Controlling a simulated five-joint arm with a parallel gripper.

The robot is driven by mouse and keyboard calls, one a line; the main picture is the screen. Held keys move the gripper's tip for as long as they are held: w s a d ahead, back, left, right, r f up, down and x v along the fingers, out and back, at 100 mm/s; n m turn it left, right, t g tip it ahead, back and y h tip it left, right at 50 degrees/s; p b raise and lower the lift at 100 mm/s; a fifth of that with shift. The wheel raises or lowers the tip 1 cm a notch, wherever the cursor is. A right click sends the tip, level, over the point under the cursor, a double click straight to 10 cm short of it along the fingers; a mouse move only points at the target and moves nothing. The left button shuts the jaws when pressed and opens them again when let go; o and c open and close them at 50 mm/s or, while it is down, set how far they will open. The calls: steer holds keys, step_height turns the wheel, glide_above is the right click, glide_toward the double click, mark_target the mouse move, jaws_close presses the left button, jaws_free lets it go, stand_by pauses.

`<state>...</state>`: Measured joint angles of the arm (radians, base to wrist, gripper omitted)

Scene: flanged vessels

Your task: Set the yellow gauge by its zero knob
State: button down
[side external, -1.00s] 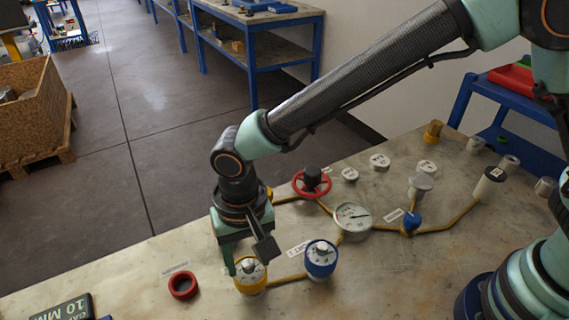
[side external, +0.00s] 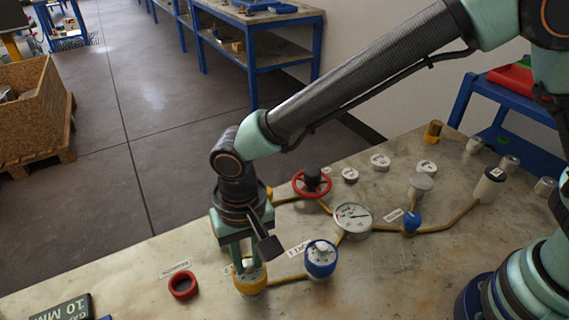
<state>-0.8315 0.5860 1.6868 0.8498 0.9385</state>
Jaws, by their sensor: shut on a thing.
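The yellow gauge (side external: 250,284) stands on the bench at the front, at the end of a yellow pipe. Its white face and zero knob are largely hidden behind my fingers. My gripper (side external: 246,266) points down over it, shut on the knob at its top. The blue gauge (side external: 321,260), with a white dial and a knob on top, stands just to the right on the same pipe.
A red ring (side external: 183,286) lies to the left. Behind are a white dial gauge (side external: 352,217), a red handwheel (side external: 312,183), a blue valve (side external: 411,221) and several white caps. A dark sign (side external: 64,309) lies at the front left. The bench between sign and ring is clear.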

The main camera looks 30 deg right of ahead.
steer(key=n, duration=0.5)
steer(key=shift+d+n, duration=0.1)
steer(key=shift+n, duration=0.3)
steer(key=n, duration=0.5)
steer(key=shift+n, duration=0.3)
steer(key=c, duration=0.7)
jaws_free()
steer(key=shift+r, duration=0.15)
